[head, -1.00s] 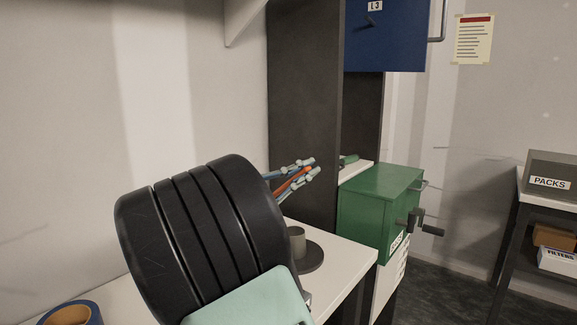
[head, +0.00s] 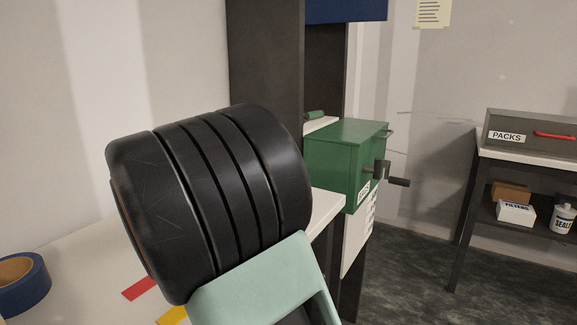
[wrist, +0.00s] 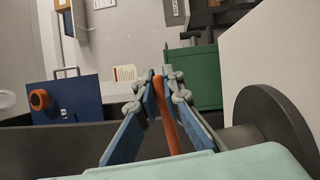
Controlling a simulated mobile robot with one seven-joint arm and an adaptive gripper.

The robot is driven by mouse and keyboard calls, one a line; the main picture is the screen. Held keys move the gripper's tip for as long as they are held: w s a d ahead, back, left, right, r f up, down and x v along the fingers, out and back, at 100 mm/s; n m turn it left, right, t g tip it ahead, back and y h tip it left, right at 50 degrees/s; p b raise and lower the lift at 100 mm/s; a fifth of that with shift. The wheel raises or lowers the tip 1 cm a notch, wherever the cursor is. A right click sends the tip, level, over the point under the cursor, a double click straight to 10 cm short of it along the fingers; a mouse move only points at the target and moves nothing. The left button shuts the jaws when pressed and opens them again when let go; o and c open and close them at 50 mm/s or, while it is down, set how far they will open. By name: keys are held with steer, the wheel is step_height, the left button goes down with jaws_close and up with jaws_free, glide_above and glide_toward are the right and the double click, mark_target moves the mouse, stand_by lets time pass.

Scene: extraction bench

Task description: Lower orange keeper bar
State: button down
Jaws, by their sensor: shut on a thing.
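In the head view my gripper and the bar are hidden behind my own black arm link. A dark round disc (wrist: 277,120) with a short grey post stands close to the right of the fingers in the wrist view.
A green box (head: 347,163) with a crank handle (head: 392,177) sits beyond the dark upright (head: 265,85). A blue cabinet (wrist: 70,92) with an orange knob (wrist: 39,99) shows in the wrist view. Blue tape (head: 38,285) lies on the white bench (head: 65,245). Shelves with a PACKS box (head: 505,135) stand right.

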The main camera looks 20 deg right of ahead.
steer(key=shift+f, duration=0.1)
stand_by(0.3)
steer(key=c, duration=2)
jaws_free()
steer(key=shift+c, duration=0.2)
steer(key=shift+a, duration=0.1)
steer(key=v, duration=1.2)
